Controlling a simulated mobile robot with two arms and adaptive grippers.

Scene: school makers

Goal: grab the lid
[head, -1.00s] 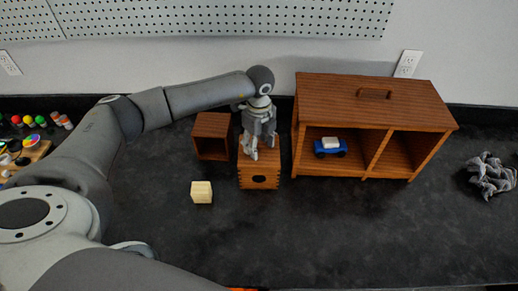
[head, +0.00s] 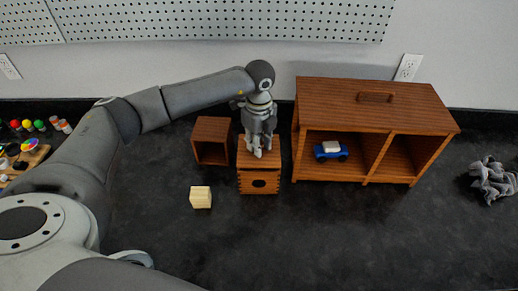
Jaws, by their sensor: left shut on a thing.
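A small wooden box (head: 259,183) with a dark round hole in its front stands on the dark worktop. Its lid (head: 245,158) forms the flat wooden top and appears to rest on the box. My left gripper (head: 262,153) points down over the lid, its fingers close together and shut on it. The grip point itself is mostly hidden by the fingers. My right gripper is not in view.
An open wooden cube (head: 211,140) stands close left of the box. A wooden two-bay shelf (head: 345,100) with a top handle stands to the right, holding a blue toy car (head: 330,151). A pale block (head: 201,197) lies in front. A grey cloth (head: 492,180) lies far right.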

